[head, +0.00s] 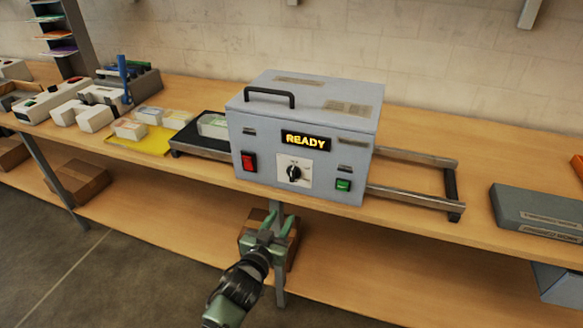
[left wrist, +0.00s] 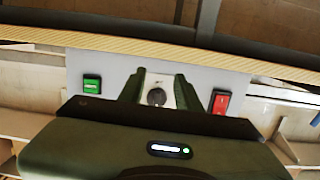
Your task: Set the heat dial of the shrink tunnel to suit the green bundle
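The shrink tunnel (head: 300,125) is a grey box on the bench with a lit READY display (head: 306,141). Its black heat dial (head: 293,173) sits on a white plate low on the front; the pointer's setting is too small to read surely. A pale greenish bundle (head: 213,125) lies at the tunnel's left entry. My left gripper (head: 268,218) is open and empty, below and in front of the panel. In the left wrist view, the dial (left wrist: 157,97) appears between its two fingers (left wrist: 160,90), apart from them. My right gripper is out of view.
A red switch (head: 249,161) and a green button (head: 343,185) flank the dial. Several pale bundles (head: 128,128) lie on a yellow mat (head: 140,146) at left. Rails (head: 415,195) extend right; a grey box (head: 540,213) stands beyond. Space before the panel is clear.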

